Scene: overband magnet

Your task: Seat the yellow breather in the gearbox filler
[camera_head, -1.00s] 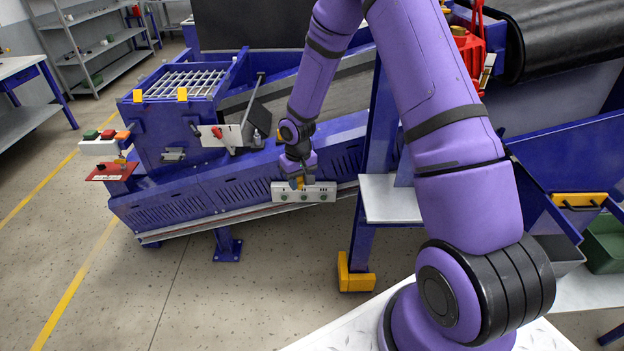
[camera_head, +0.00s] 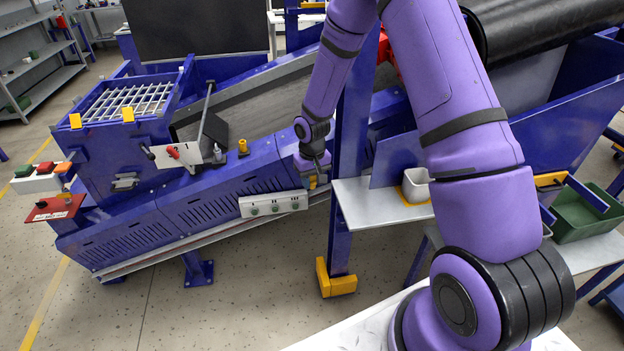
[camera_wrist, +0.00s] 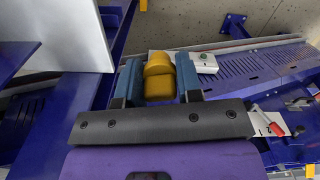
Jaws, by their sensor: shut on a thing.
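The yellow breather (camera_wrist: 158,78) sits between the two blue fingers of my gripper (camera_wrist: 160,82) in the wrist view. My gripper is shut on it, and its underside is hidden. In the head view my gripper (camera_head: 314,180) hangs at the right end of the white panel with green knobs (camera_head: 273,205), and a bit of the breather (camera_head: 311,183) shows below the wrist. I cannot pick out the gearbox filler for certain in either view.
A second yellow cylinder (camera_head: 243,147) stands on the blue conveyor frame (camera_head: 190,195). A blue post (camera_head: 349,150) with a grey shelf (camera_head: 375,213) is close right of my gripper. A white bin (camera_head: 417,187) and a green crate (camera_head: 585,215) are farther right.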

